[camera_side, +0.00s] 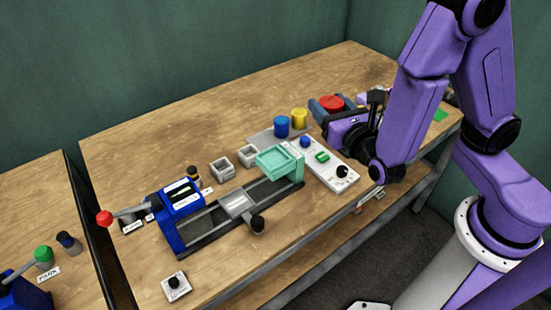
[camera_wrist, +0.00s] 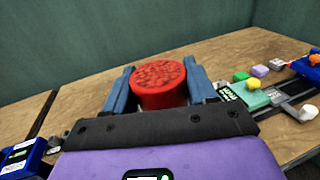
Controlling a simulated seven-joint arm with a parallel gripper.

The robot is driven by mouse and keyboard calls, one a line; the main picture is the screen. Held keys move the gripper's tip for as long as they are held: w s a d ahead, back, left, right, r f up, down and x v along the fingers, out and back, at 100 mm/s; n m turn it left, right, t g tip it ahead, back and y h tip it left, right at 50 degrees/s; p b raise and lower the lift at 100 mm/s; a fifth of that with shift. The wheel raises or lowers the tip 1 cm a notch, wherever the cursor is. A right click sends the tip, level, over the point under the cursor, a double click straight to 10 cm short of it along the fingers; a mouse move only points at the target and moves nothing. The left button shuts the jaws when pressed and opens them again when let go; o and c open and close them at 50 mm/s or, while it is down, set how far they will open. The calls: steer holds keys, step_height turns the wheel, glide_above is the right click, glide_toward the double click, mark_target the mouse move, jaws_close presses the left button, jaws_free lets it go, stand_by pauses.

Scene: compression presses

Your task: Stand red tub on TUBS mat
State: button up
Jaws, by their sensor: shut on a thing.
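The red tub (camera_side: 331,102) is held between the blue fingers of my gripper (camera_side: 329,109), at the back right of the bench in the side view. In the wrist view the red tub (camera_wrist: 158,82), with a rough red top, sits between the two fingers (camera_wrist: 160,88), which are shut on it. It looks about upright; its base is hidden. A grey mat (camera_side: 262,137) lies left of my gripper, with a blue tub (camera_side: 281,127) and a yellow tub (camera_side: 299,118) standing on it. I cannot read any lettering on the mat, so I cannot confirm it is the TUBS mat.
A white control panel (camera_side: 333,172) with a green button and knobs lies in front of the mat. A press with a mint-green tray (camera_side: 279,160) and a blue end block (camera_side: 182,197) runs leftward. Small grey boxes (camera_side: 221,169) stand behind it. The back of the bench is clear.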

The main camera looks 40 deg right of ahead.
steer(key=s+a, duration=0.1)
steer(key=s, duration=0.1)
steer(key=s+a, duration=0.2)
steer(key=shift+a+f, duration=0.2)
steer(key=shift+a, duration=0.05)
steer(key=w+a+f, duration=0.1)
steer(key=w+f, duration=0.1)
steer(key=w, duration=0.1)
steer(key=w+a+f, duration=0.1)
steer(key=w+f, duration=0.2)
steer(key=w, duration=0.1)
steer(key=w+a+f, duration=0.2)
steer(key=w+f, duration=0.1)
steer(key=w, duration=0.1)
steer(key=shift+w+a, duration=0.1)
steer(key=shift+w, duration=0.15)
steer(key=shift+w+a+f, duration=0.25)
steer(key=shift+w+f, duration=0.3)
steer(key=shift+f, duration=0.15)
steer(key=shift+w+a+f, duration=0.1)
steer(key=shift+w+f, duration=0.1)
steer(key=shift+f, duration=1.4)
steer(key=shift+f, duration=0.2)
